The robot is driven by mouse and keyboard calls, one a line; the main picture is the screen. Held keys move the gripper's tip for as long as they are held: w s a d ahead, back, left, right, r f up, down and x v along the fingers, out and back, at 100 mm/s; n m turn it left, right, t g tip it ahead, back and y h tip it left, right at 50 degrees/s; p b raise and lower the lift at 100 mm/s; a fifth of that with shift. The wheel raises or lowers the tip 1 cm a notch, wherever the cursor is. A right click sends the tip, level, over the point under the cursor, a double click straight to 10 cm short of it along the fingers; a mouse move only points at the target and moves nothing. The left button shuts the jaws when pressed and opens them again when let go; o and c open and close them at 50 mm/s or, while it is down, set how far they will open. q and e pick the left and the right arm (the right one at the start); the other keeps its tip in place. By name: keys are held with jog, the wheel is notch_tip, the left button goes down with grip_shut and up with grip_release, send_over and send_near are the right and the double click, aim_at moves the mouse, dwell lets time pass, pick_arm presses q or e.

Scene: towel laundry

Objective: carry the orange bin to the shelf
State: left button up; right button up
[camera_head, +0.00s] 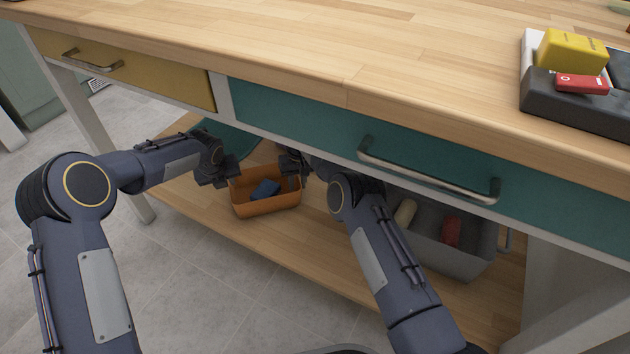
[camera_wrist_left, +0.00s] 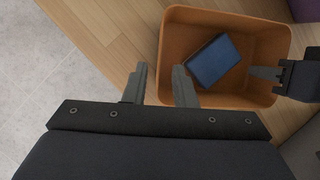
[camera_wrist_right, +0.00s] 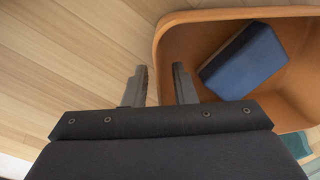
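The orange bin (camera_head: 266,206) stands upright on the wooden lower board under the table, with a blue block-like item (camera_head: 265,188) inside. My left gripper (camera_head: 222,180) is at the bin's left end. In the left wrist view its fingers (camera_wrist_left: 160,88) are apart, one on each side of the bin's rim. My right gripper (camera_head: 291,165) is at the bin's right end, partly hidden by its arm. In the right wrist view its fingers (camera_wrist_right: 160,86) are also apart, on either side of the rim, with gaps showing. No shelf other than the lower board (camera_head: 290,250) is clearly visible.
A grey bin (camera_head: 455,262) with several items stands to the right on the lower board. The teal drawer (camera_head: 300,120) with its handle (camera_head: 425,178) overhangs the arms. A white table leg (camera_head: 110,150) is at left. A black tray (camera_head: 570,105) sits on the tabletop.

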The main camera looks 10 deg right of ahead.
jog(key=shift+r, duration=0.3)
pick_arm(q)
jog(key=v, duration=0.3)
jog(key=shift+r, duration=0.1)
pick_arm(e)
notch_tip(320, 180, up, 11)
jog(key=shift+d+r, duration=0.2)
jog(key=shift+d, duration=0.2)
pick_arm(q)
jog(key=shift+s, duration=0.15)
